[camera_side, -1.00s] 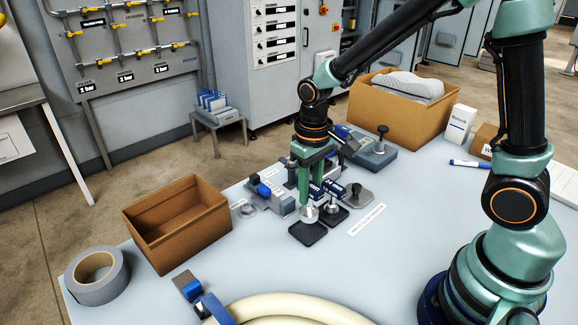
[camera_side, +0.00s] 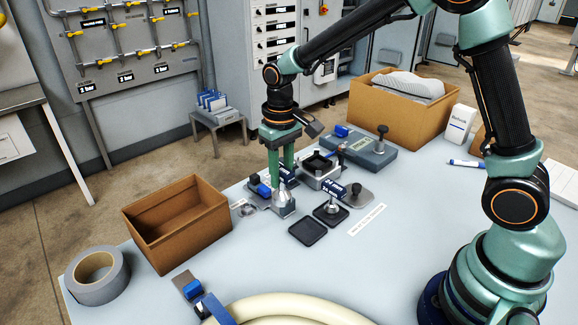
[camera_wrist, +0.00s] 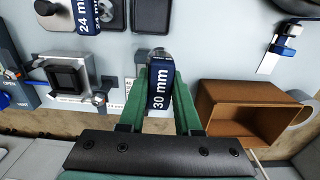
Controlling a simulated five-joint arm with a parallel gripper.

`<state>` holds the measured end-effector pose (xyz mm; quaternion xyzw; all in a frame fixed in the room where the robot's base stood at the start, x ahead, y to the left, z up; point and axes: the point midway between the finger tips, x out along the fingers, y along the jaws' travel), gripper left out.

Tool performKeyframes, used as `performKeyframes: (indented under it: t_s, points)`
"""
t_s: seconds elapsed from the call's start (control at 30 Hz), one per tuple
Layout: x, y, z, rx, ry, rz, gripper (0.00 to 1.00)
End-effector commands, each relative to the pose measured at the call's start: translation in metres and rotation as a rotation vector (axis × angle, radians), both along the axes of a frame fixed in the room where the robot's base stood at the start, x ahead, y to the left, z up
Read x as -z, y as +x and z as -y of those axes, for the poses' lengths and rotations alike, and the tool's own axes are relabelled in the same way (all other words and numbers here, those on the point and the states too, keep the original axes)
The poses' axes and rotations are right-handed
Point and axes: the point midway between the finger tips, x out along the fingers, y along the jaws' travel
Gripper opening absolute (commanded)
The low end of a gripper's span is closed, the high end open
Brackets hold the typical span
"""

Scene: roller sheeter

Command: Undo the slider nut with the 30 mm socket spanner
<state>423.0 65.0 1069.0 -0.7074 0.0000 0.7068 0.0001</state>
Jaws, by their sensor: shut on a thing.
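My gripper (camera_side: 281,160) is shut on the 30 mm socket spanner (camera_side: 281,198), held upright with its silver socket end down. In the wrist view its dark blue sleeve marked "30 mm" (camera_wrist: 161,88) lies between the green fingers of my gripper (camera_wrist: 160,85). The socket is over or on a small grey metal block (camera_side: 289,212) beside the blue-knobbed part (camera_side: 263,189). The slider nut is not clearly visible; I cannot tell whether the socket is seated on it. A second spanner, marked "24 mm" (camera_wrist: 84,14), stands in a black tray (camera_side: 343,219).
An empty black tray (camera_side: 307,232) lies in front. A grey fixture with a black square opening (camera_side: 318,165) stands behind the spanners. An open cardboard box (camera_side: 160,240) is at left, near a tape roll (camera_side: 72,285). A cream hose (camera_side: 290,307) lies at the front edge.

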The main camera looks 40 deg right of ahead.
Motion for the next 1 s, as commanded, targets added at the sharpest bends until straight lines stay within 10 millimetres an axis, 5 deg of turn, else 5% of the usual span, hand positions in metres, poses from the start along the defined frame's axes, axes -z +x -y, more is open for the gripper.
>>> performKeyframes:
  t_s: [0.2, 0.4, 0.67, 1.0]
  points:
    - [-0.006, 0.049, -0.021, -0.002, 0.0, 0.0, 0.0]
    - [-0.01, 0.076, -0.035, 0.0, 0.0, -0.001, 0.0]
    - [-0.009, 0.087, -0.041, 0.0, 0.0, -0.002, 0.0]
    - [0.018, 0.087, -0.041, 0.0, -0.001, -0.003, 0.0]
